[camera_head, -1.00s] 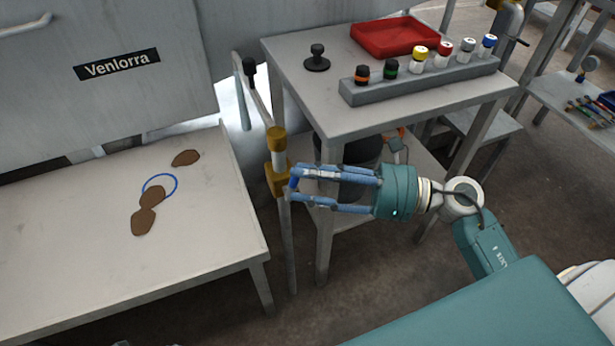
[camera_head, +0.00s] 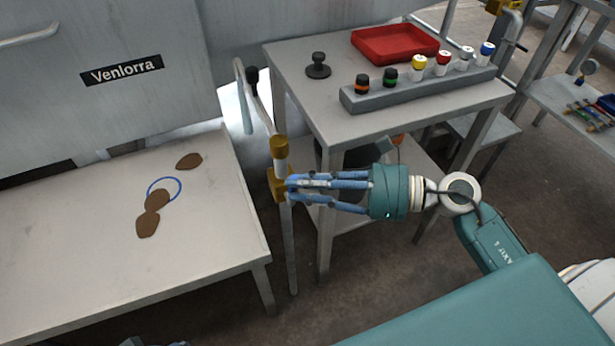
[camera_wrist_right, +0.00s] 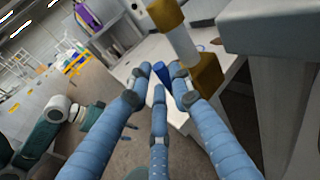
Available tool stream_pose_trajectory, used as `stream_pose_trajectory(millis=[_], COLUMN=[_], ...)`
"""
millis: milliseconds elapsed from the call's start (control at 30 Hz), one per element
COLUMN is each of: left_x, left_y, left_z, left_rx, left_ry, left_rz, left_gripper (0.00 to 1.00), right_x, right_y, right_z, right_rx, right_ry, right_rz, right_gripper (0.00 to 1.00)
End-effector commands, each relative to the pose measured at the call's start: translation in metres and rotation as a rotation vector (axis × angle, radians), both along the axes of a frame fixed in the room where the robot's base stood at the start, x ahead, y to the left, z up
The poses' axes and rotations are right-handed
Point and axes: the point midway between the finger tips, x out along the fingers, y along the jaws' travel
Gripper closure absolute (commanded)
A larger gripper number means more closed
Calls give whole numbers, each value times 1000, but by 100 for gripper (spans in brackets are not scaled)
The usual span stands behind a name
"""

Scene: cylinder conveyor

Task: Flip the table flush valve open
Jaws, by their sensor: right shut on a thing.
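The table flush valve is a brass-coloured fitting with a pale middle section (camera_head: 280,157), on an upright pipe between the two tables. Its lower brass block (camera_head: 276,186) is at my right fingertips. My right gripper (camera_head: 291,184) comes in from the right and is shut on the valve's small blue handle. In the right wrist view the blue handle (camera_wrist_right: 163,74) shows between the fingertips, in front of the brass body (camera_wrist_right: 208,75). The fingers hide most of the handle in the head view.
The right table (camera_head: 330,115) holds a red tray (camera_head: 395,57), a rack of several capped bottles (camera_head: 420,91) and a black knob (camera_head: 318,66). Its edge and legs are close behind my right gripper. The left table (camera_head: 90,235) has brown patches and a blue ring (camera_head: 178,182).

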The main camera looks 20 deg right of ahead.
Motion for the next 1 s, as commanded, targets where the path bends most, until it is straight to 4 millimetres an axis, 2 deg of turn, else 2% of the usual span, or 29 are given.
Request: stream_pose_trajectory(millis=[200, 400, 533, 833, 867, 933, 1000], left_x=[6, 5, 4, 4, 4, 4, 4], left_y=[-2, -3, -3, -3, -3, -3, -3], left_z=[-44, -77, -85, -86, -86, -86, -86], left_rx=[1, 2, 2, 1, 1, 1, 1], left_ry=[26, 40, 43, 42, 42, 42, 42], left_rz=[-3, -7, -8, -8, -8, -8, -8], left_gripper=[58, 58, 58, 58, 58, 58, 58], right_x=[0, 0, 0, 0, 0, 0, 0], right_y=[5, 7, 8, 8, 8, 8, 8], right_z=[5, 4, 3, 2, 2, 2, 2], right_rx=[-78, -123, -134, -136, -137, -135, -135], right_ry=[-3, -7, -7, -9, -10, -9, -8], right_rz=[1, 1, 0, 1, 1, 0, 0], right_gripper=[100, 100, 100, 100, 74, 60, 60])
